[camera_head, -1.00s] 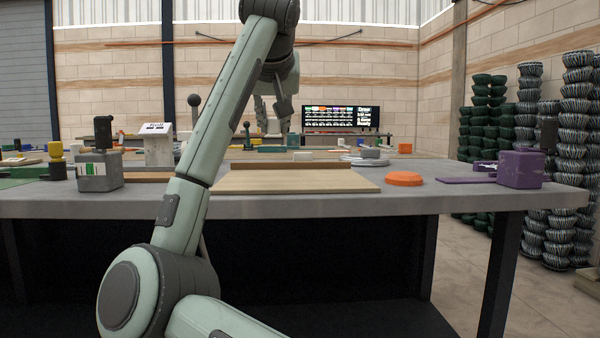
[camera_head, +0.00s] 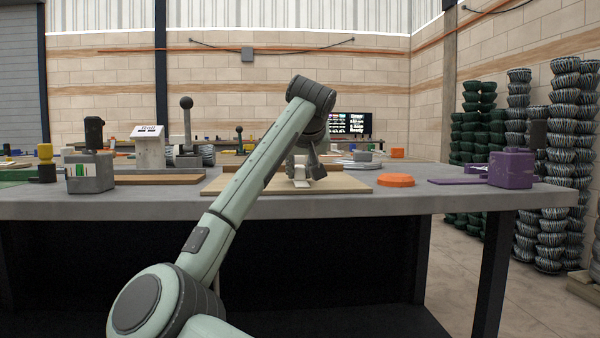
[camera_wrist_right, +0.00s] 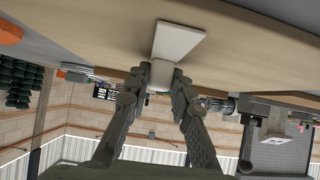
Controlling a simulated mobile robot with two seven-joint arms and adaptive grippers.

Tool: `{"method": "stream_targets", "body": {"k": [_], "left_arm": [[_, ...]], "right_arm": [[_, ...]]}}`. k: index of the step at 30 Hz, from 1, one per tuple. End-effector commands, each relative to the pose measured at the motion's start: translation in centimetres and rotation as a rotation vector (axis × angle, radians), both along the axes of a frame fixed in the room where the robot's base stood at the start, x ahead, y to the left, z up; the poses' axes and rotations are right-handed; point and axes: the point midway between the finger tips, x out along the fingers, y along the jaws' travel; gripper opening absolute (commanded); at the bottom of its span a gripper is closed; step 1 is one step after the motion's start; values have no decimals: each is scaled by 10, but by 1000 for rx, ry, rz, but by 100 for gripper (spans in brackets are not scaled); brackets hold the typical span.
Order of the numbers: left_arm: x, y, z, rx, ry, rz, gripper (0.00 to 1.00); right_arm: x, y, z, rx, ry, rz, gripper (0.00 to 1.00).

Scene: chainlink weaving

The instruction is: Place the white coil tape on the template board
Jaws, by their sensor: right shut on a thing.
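My right gripper (camera_head: 305,173) is low over the light wooden template board (camera_head: 220,184), mostly seen from behind in the head view. In the right wrist view, which is upside down, my right gripper (camera_wrist_right: 160,82) is shut on the white coil tape (camera_wrist_right: 178,42). The tape has a small rounded part between the fingertips and a flat strip reaching out beyond them, close to the board's wooden surface (camera_wrist_right: 90,32). The white tape also shows in the head view (camera_head: 302,183), at the board. I cannot tell whether it touches the board. My left gripper is not in view.
An orange disc (camera_head: 396,180) lies right of the board, with a purple block (camera_head: 511,168) farther right. A grey block (camera_head: 90,173) stands at the left. Bare grey table (camera_head: 420,203) lies along the front edge. Stacked bowls stand beyond the table at right.

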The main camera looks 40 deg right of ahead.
Motion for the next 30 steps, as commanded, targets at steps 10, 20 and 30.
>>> {"method": "stream_targets", "body": {"k": [10, 20, 30], "left_arm": [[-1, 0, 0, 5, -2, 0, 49], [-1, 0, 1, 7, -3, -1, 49], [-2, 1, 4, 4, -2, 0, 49]], "right_arm": [[0, 0, -1, 0, 0, 1, 29], [0, 0, -1, 0, 0, 1, 42], [-22, 15, 22, 0, -4, 1, 42]]}}
